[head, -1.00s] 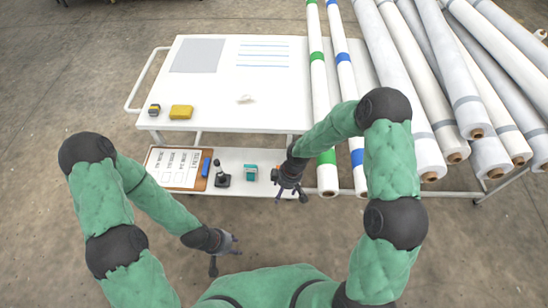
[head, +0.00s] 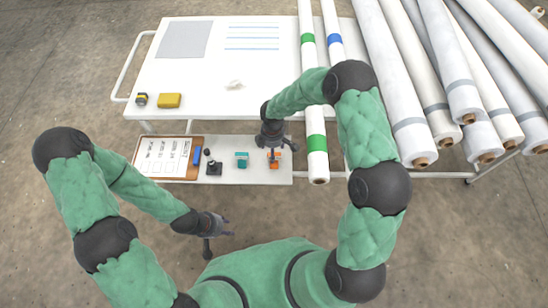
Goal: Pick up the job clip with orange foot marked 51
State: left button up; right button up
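An orange clip (head: 274,161) stands on the lower white shelf near its right end, partly hidden by my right gripper. Its number is too small to read. My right gripper (head: 274,148) is over it, fingers pointing down and spread apart; I cannot tell whether they touch the clip. A teal clip (head: 241,160) stands to the left of it on the same shelf. My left gripper (head: 218,235) is open and empty over the floor in front of the shelf.
A black stamp-like tool (head: 214,168), a blue item (head: 197,156) and a clipboard (head: 165,158) lie left on the shelf. The upper table (head: 200,85) holds a yellow sponge (head: 169,100) and a small tape-like item (head: 142,99). Long rolls (head: 316,145) lie to the right.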

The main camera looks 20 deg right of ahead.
jog(key=f, duration=0.1)
jog(key=f+b, duration=0.1)
jog(key=f, duration=0.2)
jog(key=shift+s+d+b, duration=0.25)
jog(key=shift+b, duration=0.15)
jog(key=shift+f, duration=0.4)
jog(key=c, duration=1.1)
